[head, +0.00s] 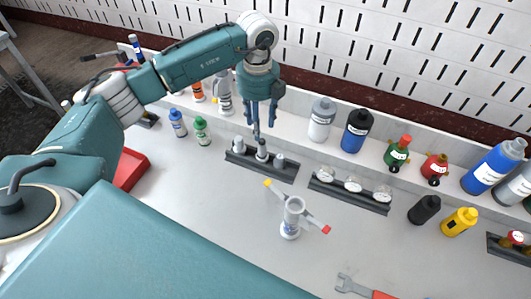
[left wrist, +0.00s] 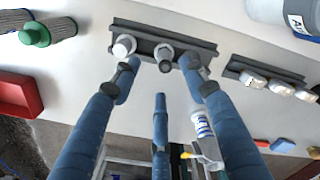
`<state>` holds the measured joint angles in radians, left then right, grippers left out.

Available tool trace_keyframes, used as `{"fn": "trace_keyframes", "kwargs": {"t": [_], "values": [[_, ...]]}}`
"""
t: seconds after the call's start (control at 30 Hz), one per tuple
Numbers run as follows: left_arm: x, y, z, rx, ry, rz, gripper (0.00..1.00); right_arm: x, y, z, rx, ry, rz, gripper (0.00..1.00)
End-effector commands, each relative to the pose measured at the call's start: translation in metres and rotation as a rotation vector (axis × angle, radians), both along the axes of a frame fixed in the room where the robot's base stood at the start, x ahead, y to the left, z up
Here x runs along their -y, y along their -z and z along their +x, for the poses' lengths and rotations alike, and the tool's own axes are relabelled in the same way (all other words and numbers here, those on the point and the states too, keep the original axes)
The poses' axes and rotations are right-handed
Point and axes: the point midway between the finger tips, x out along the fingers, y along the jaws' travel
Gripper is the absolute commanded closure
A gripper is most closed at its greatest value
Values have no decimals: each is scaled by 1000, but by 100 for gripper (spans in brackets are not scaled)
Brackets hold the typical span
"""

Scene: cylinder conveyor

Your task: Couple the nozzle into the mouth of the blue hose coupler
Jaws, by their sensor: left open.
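A dark rack (head: 258,169) holds several short upright pieces. The middle one, a grey nozzle (head: 262,151), stands below my left gripper (head: 259,130), which is open and pointing down. In the left wrist view, the grey nozzle (left wrist: 165,55) shows between the spread blue fingers of the left gripper (left wrist: 160,76). I cannot tell whether any finger touches it. The hose coupler (head: 290,228) stands upright on the table, right of and nearer than the rack. It is pale with a blue label, an open mouth on top, and yellow and red side handles. My right gripper is not in view.
A second rack (head: 350,193) with pale round pieces lies right of the first. Bottles, including a blue one (head: 357,130) and a green one (head: 202,130), line the back. A red tray (head: 130,168) is at left. A wrench (head: 352,287) lies in front. The table around the coupler is clear.

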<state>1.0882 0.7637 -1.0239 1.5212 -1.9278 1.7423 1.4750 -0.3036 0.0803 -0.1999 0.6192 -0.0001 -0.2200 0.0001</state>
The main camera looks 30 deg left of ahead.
Motion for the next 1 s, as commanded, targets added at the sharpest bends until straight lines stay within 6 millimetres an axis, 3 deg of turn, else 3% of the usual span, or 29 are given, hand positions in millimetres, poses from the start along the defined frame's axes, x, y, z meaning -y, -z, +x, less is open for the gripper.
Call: {"fn": "trace_keyframes", "kwargs": {"t": [0.3, 0.47, 0.8, 1.0], "values": [[1, 43, -1, -4, -1, 1, 57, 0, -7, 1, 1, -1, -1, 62], [2, 58, -1, -1, 1, -1, 57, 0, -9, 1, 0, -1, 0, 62], [10, 99, -6, -2, 0, -1, 57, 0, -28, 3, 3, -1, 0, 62], [10, 111, -6, 1, 1, -1, 57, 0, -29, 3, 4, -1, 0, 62]]}}
